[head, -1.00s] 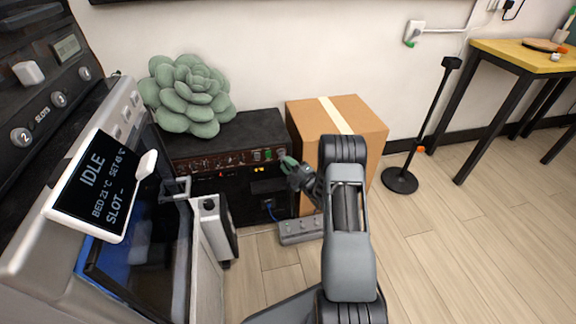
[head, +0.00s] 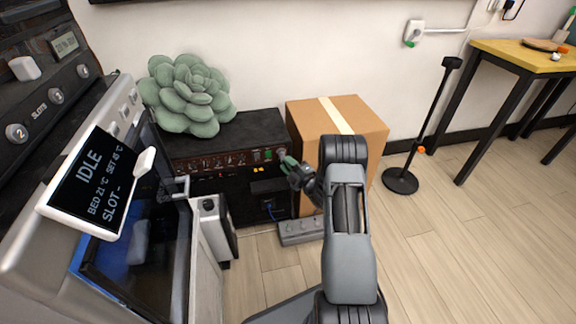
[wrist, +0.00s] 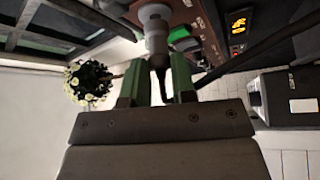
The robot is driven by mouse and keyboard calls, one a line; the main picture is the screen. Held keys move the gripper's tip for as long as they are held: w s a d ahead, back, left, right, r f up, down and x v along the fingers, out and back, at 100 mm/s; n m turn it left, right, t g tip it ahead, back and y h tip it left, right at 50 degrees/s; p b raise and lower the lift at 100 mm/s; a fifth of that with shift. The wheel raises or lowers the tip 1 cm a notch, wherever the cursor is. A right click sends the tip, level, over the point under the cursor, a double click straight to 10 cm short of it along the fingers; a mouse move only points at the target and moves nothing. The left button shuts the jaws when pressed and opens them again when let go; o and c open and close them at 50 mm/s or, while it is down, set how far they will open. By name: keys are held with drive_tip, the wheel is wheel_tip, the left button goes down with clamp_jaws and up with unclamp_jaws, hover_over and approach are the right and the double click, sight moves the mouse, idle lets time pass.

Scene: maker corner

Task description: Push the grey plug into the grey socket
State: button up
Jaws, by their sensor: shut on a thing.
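The grey plug (wrist: 157,42) sits between the green fingers of my gripper (wrist: 157,75) in the wrist view, with a dark tapered tail towards the palm. My gripper is shut on it. The plug's front end points at the brown-red panel (wrist: 190,12) of a black amplifier; I cannot tell whether it touches or enters a socket. In the head view my gripper (head: 288,165) is at the right end of the amplifier's panel (head: 215,161). The plug is too small to make out there, and the grey socket cannot be made out in either view.
The black amplifier (head: 240,128) bears a green succulent (head: 188,95). A cardboard box (head: 365,125) stands close on its right. A grey power strip (head: 300,230) lies on the floor below. A machine with an IDLE screen (head: 88,183) fills the left.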

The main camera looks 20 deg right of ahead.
drive_tip(key=shift+w+b, duration=0.4)
drive_tip(key=shift+w, duration=0.1)
drive_tip(key=o, duration=0.9)
drive_tip(key=shift+d, duration=0.1)
drive_tip(key=shift+o, duration=0.2)
drive_tip(key=p+v, duration=0.2)
drive_tip(key=v, duration=1.1)
drive_tip(key=shift+s+f+p, duration=0.15)
drive_tip(key=shift+s+p, duration=0.2)
drive_tip(key=shift+d, duration=0.15)
